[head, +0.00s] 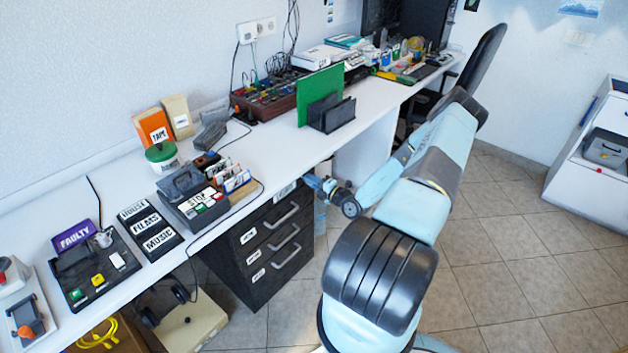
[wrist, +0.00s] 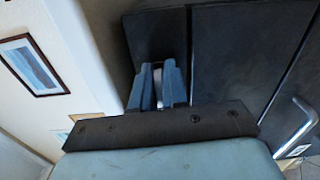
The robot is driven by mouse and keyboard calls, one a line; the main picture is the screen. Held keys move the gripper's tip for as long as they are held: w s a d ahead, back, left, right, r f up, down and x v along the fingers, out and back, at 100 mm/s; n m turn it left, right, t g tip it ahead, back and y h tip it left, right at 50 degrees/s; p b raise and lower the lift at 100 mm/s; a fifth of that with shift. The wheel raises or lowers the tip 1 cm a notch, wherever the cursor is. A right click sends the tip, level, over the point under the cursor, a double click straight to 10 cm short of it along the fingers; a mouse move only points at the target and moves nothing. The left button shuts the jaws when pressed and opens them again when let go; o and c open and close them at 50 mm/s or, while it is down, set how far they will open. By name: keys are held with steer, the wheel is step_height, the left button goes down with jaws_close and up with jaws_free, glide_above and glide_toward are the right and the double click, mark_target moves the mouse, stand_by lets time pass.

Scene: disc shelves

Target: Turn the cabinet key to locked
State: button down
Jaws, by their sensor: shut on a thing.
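The dark drawer cabinet (head: 262,262) stands under the white desk, with several pale handles and labels on its front. My gripper (head: 311,182) is at the cabinet's top right edge, just below the desk edge. In the wrist view my gripper (wrist: 158,68) has its blue fingers close together against the dark cabinet front (wrist: 235,50). A pale sliver, apparently the key (wrist: 158,86), shows between the fingers, and the gripper is shut on it. Most of the key and its lock are hidden by the fingers, so I cannot tell the key's angle.
A drawer handle (wrist: 300,122) sticks out at the right in the wrist view. The white desk (head: 285,158) above holds a green panel (head: 320,92), label cards and boxes. A white shelf unit (head: 590,180) stands far right. The tiled floor (head: 500,260) is clear there.

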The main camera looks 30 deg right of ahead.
steer(key=shift+s+d+f+m, duration=0.15)
steer(key=shift+f+m, duration=0.05)
steer(key=shift+m, duration=0.2)
steer(key=c, duration=1.3)
jaws_free()
steer(key=shift+o, duration=0.3)
steer(key=shift+r, duration=0.1)
steer(key=v, duration=1.3)
steer(key=shift+s, duration=0.3)
